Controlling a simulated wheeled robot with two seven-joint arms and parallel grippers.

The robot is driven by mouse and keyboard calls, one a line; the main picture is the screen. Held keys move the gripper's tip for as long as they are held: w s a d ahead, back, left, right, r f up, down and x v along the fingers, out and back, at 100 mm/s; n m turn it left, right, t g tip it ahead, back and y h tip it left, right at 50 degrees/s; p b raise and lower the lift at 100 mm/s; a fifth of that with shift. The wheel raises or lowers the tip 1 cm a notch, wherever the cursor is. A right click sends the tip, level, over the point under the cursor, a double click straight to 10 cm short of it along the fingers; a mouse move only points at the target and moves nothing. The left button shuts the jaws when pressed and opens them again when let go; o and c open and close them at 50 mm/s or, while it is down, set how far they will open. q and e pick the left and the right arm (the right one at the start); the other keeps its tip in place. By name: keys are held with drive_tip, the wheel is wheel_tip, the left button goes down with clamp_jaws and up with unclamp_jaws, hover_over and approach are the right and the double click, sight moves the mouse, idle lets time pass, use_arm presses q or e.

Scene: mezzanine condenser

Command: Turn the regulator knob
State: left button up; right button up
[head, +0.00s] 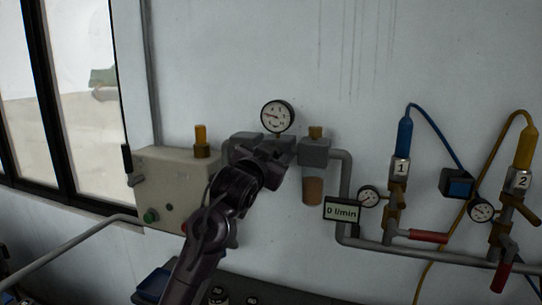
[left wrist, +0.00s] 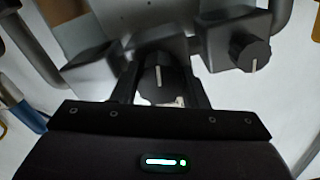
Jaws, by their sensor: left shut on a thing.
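The regulator knob (left wrist: 157,82) is dark and round with a white pointer line, seen in the left wrist view between the two fingers of my left gripper (left wrist: 160,92). The gripper is shut on the knob, one finger on each side. In the head view my left gripper (head: 272,160) reaches the regulator unit on the wall, just below the round gauge (head: 277,116), and hides the knob there. A second dark knob (left wrist: 250,52) with a white line shows at the right in the left wrist view, apart from the fingers. My right gripper is not in view.
A display (head: 342,212) reads 0 l/min. A beige box (head: 165,185) with a green button is left of my arm. Grey pipe (head: 344,190), valves, a blue hose (head: 440,135) and a yellow hose are on the right. The wall above is bare.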

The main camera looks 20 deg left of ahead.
use_arm(q)
drive_tip(key=shift+f, duration=0.15)
drive_tip(key=o, duration=1)
drive_tip(key=shift+c, duration=0.2)
drive_tip(key=s+b, duration=0.3)
drive_tip(key=s, duration=0.4)
drive_tip(key=shift+s+a, duration=0.15)
drive_tip(key=shift+s, duration=0.25)
